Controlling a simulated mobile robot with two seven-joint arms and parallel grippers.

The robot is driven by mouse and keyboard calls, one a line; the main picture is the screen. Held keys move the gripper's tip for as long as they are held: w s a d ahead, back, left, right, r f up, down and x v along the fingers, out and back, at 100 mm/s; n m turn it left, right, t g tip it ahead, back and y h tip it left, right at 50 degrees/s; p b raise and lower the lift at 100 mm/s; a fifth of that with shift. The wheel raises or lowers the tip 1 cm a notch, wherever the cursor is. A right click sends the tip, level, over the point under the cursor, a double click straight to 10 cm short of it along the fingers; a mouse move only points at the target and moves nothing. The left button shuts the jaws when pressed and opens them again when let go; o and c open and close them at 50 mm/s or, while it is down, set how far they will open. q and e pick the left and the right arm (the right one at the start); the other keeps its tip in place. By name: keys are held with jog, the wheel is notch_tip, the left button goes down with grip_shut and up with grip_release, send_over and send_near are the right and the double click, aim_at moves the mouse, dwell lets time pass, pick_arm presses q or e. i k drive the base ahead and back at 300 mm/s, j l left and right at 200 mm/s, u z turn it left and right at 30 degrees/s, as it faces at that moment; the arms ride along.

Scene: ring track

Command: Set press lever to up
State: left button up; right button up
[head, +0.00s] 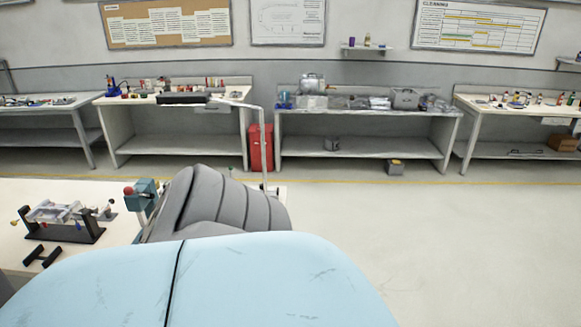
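A small teal device (141,195) with a red knob (129,190) stands on the pale table (110,240) at the left. It may be the press with its lever, but it is too small to tell how the lever is set. Its right side is partly hidden behind a grey ribbed form. Neither of my grippers is in view.
A black stand (65,232) holding a light metal part and a black bracket (42,255) are on the same table. A large light blue surface and the grey ribbed form fill the front middle. Workbenches (370,115) line the back wall. The floor (450,235) at right is clear.

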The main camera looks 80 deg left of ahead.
aim_at(128, 191)
jog(key=u, duration=3.65)
